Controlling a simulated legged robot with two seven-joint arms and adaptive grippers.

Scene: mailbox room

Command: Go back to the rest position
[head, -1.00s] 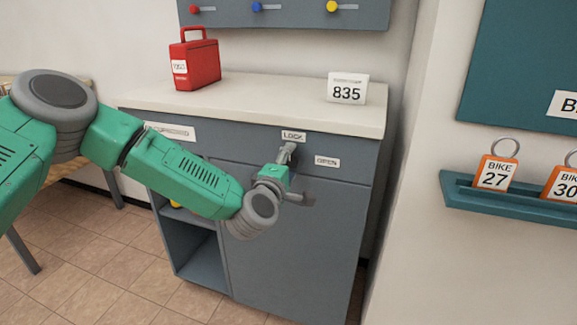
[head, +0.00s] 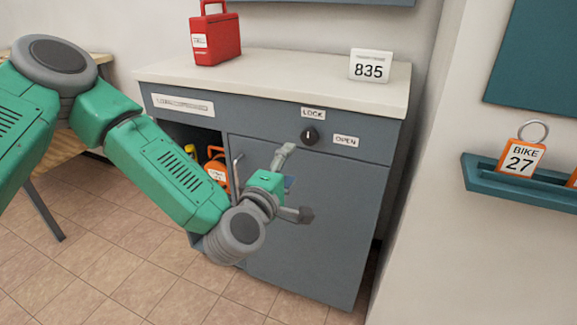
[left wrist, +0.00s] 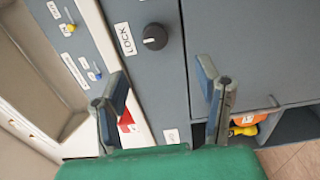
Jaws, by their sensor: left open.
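My left gripper (head: 293,186) is open and empty in front of the grey cabinet door (head: 330,230), below the knob. In the left wrist view the two fingers (left wrist: 160,82) stand apart with nothing between them. The round black knob (head: 310,135) sits on the cabinet front between the LOCK label (head: 313,114) and the OPEN label (head: 345,141). The knob also shows in the left wrist view (left wrist: 155,37), clear of the fingers. Its small white mark seems to face LOCK. My right gripper is out of view.
A red case (head: 215,42) and an 835 sign (head: 370,67) stand on the cabinet top (head: 290,82). An orange object (head: 216,168) sits in the open shelf beside the door. A teal wall ledge (head: 480,180) holds a BIKE 27 tag (head: 520,158) at right.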

